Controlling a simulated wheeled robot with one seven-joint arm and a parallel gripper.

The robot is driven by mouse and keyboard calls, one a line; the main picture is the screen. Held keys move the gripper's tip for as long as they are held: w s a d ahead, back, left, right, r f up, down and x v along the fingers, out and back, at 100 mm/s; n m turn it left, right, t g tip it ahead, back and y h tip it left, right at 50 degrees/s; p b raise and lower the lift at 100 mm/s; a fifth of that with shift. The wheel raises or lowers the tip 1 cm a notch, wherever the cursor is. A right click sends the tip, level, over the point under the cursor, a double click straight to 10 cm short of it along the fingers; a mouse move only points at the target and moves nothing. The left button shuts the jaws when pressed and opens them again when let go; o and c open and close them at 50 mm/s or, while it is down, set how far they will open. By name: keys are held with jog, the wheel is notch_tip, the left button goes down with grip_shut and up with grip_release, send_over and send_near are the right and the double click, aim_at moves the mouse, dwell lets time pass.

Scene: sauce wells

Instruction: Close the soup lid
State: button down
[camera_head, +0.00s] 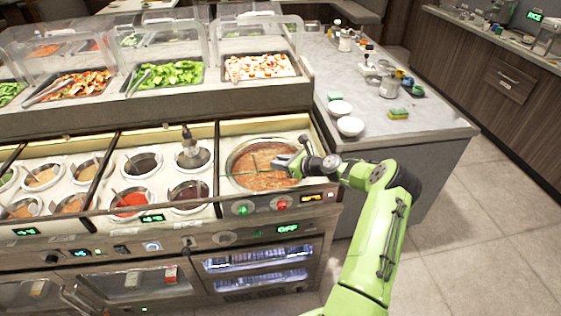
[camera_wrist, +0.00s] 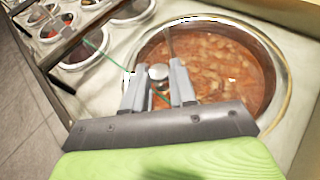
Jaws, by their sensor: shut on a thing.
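The soup pot (camera_head: 235,150) is a round well of orange-brown soup at the right end of the counter. Its metal rim (camera_wrist: 283,75) and soup also show in the wrist view. My gripper (camera_head: 283,161) is over the right side of the pot. In the wrist view, its fingers (camera_wrist: 155,73) are shut around a round silver knob (camera_wrist: 158,71). The knob seems to belong to a clear soup lid, whose thin green edge (camera_wrist: 97,48) runs beside the fingers. The lid's outline and tilt are hard to tell. Much of the soup shows uncovered.
Smaller sauce wells (camera_head: 130,200) with ladles lie left of the pot. A dark-handled pump (camera_head: 190,150) stands among them. Food trays (camera_head: 260,67) under clear guards are behind. Open floor lies at right.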

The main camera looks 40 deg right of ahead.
dwell(0.3)
jog(key=c, duration=0.9)
grip_release()
jog(key=p+v, duration=0.1)
jog(key=v, duration=1.4)
jog(key=shift+s+d+p, duration=0.2)
jog(key=shift+s+p, duration=0.1)
jog(key=shift+s, duration=0.05)
